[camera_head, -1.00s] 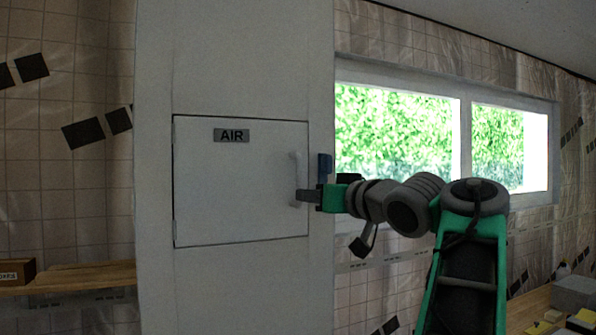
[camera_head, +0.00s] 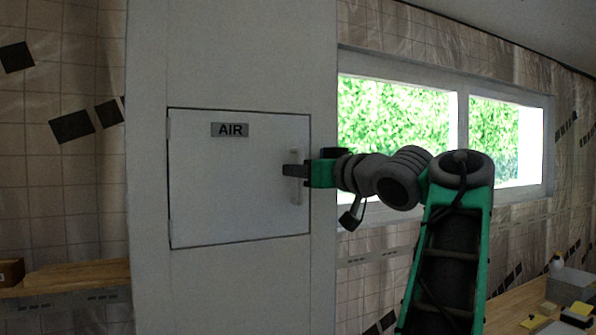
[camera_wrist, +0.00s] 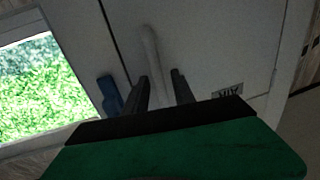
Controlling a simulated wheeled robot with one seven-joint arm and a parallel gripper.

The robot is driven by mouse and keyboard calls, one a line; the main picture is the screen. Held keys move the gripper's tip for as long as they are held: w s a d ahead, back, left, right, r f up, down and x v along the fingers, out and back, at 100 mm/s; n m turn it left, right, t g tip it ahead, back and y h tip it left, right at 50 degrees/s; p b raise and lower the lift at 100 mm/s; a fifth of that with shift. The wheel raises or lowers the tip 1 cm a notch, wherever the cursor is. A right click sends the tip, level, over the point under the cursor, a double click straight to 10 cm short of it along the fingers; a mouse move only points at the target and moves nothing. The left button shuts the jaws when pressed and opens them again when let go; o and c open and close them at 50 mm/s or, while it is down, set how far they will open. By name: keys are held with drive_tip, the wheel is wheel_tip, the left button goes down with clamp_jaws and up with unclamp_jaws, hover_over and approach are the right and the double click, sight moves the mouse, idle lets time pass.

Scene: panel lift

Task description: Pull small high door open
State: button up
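The small white door (camera_head: 235,185) with an "AIR" label (camera_head: 230,130) sits flush in a white column and looks shut. Its pale upright bar handle (camera_head: 295,187) is near the right edge. My gripper (camera_head: 290,170) reaches in from the right, its fingers level with the handle's upper half. In the wrist view, the handle (camera_wrist: 151,50) runs between the two spread fingers of my gripper (camera_wrist: 160,84). Gaps seem to show on both sides of it, so the gripper looks open around the handle. The handle's near end is partly hidden.
A blue piece (camera_wrist: 110,95) is on the column beside the door seam, close to one finger. A bright window (camera_head: 395,130) is behind my arm. A wooden shelf (camera_head: 70,279) is at the lower left. The space before the door's left part is clear.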

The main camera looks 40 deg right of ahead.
drive_tip(key=shift+w, duration=0.2)
drive_tip(key=c, duration=0.3)
clamp_jaws()
idle(0.7)
